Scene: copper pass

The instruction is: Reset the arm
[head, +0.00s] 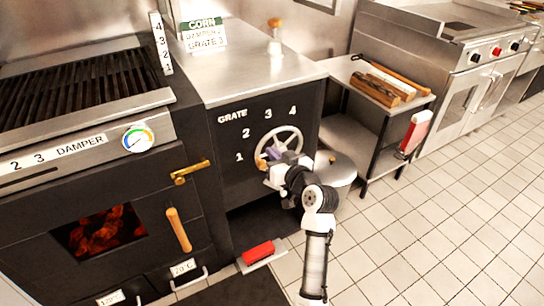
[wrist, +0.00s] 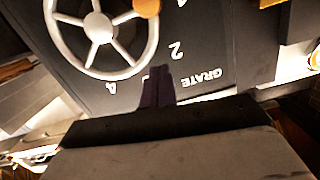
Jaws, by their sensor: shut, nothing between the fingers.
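My gripper hides part of the wheel's lower rim in the head view.
The charcoal grill (head: 100,165) with a brass latch (head: 190,172) and wooden handle (head: 179,230) is at left. A lidded pot (head: 335,168) stands right of my arm, beside a steel side table (head: 385,125). Tiled floor (head: 440,220) is clear at right.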

